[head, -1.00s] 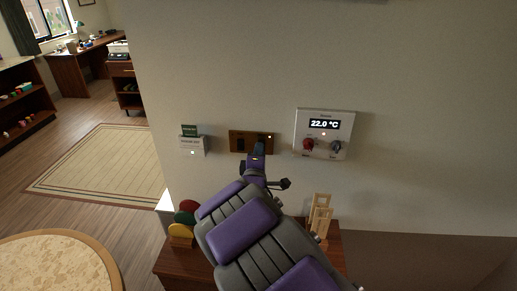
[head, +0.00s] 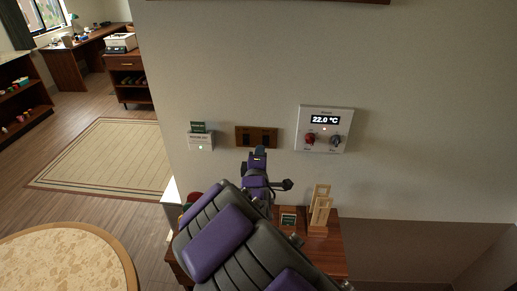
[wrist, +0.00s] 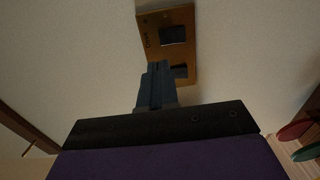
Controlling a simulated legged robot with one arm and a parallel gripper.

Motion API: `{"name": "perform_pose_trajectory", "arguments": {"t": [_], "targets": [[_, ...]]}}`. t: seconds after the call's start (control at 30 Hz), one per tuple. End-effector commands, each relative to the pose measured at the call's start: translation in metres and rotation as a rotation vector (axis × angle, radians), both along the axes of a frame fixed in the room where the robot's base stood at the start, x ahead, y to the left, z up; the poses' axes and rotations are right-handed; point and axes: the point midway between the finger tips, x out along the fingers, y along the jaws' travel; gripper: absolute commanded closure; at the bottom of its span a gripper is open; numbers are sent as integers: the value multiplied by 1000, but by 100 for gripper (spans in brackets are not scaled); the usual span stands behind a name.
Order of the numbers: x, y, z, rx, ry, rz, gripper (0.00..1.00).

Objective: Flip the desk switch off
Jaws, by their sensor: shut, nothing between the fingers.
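A brass-brown switch plate (head: 244,130) with two dark rockers is on the wall. The wrist view shows the plate (wrist: 149,29) tilted, with one rocker in full view (wrist: 172,34) and the other (wrist: 181,71) partly covered by my fingers. Its labels are too small to read, so I cannot tell which rocker is the desk one. No lit dot shows on the plate. My gripper (head: 258,154) is shut and empty, just below the plate in the head view. In the wrist view its fingertips (wrist: 159,66) overlap the plate's edge; contact is unclear.
A thermostat panel (head: 325,116) with red and dark knobs is right of the plate. A white card holder (head: 200,141) is left of it. A wooden cabinet (head: 335,258) below carries a wooden stand (head: 320,213). A round table (head: 60,265) is lower left.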

Motion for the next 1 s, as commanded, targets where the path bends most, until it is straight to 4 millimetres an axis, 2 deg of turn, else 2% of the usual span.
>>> {"name": "perform_pose_trajectory", "arguments": {"t": [0.3,0.7,1.0], "targets": [[-60,-10,2,10,4,2,100],[-80,6,1,-3,6,0,100],[-80,-5,3,4,6,-2,100]]}}
